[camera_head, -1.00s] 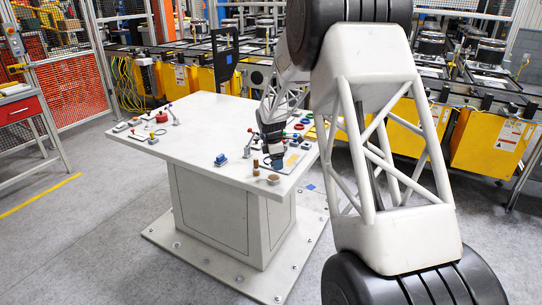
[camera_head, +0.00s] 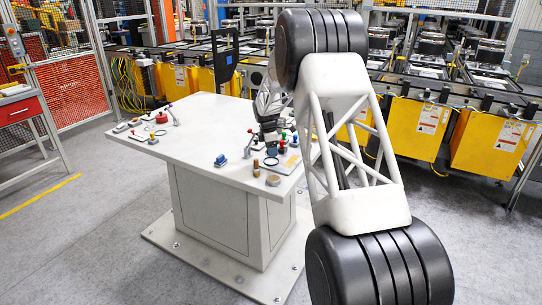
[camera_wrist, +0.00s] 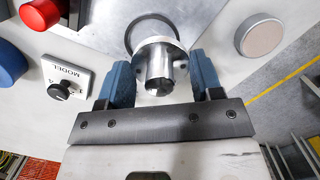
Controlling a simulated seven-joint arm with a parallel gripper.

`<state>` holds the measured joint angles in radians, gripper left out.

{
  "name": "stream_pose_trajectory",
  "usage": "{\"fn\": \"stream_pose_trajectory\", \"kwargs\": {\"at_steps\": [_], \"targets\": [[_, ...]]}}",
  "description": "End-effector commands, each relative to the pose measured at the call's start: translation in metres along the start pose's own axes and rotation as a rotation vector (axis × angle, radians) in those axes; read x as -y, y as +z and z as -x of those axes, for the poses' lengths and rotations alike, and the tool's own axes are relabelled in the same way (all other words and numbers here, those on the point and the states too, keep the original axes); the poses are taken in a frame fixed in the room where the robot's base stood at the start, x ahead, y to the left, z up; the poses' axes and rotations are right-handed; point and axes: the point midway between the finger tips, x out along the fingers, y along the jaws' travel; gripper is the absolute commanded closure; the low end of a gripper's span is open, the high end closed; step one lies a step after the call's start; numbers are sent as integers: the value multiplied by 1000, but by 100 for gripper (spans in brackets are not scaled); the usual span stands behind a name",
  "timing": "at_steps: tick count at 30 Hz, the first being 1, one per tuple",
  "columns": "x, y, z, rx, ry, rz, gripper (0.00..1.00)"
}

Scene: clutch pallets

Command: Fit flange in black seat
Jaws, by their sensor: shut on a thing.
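My gripper (camera_wrist: 160,75) has blue fingers shut on a silver metal flange (camera_wrist: 158,64) with a round hollow hub, seen in the wrist view. Behind the flange, a black ring (camera_wrist: 136,25) lies on the light tabletop, its near part hidden by the flange. It looks like the black seat, but I cannot tell for sure. The flange overlaps the ring in this view; I cannot tell how high above it is. In the head view my gripper (camera_head: 271,146) is small, over the right part of the table, and the flange cannot be made out.
A red button (camera_wrist: 41,13), a blue button (camera_wrist: 8,63) and a MODEL selector switch (camera_wrist: 64,82) are left of the gripper. A round brown-topped disc (camera_wrist: 262,37) is on the right. The white table (camera_head: 205,125) has clear room in its middle.

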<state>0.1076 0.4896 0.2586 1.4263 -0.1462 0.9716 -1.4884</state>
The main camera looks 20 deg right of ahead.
Motion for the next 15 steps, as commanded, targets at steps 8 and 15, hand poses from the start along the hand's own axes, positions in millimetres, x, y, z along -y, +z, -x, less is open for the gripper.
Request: {"fn": "stream_pose_trajectory", "kwargs": {"at_steps": [8, 15], "targets": [[-3, 0, 0, 0, 0, 0, 74], [-5, 0, -1, 0, 0, 0, 74]]}}
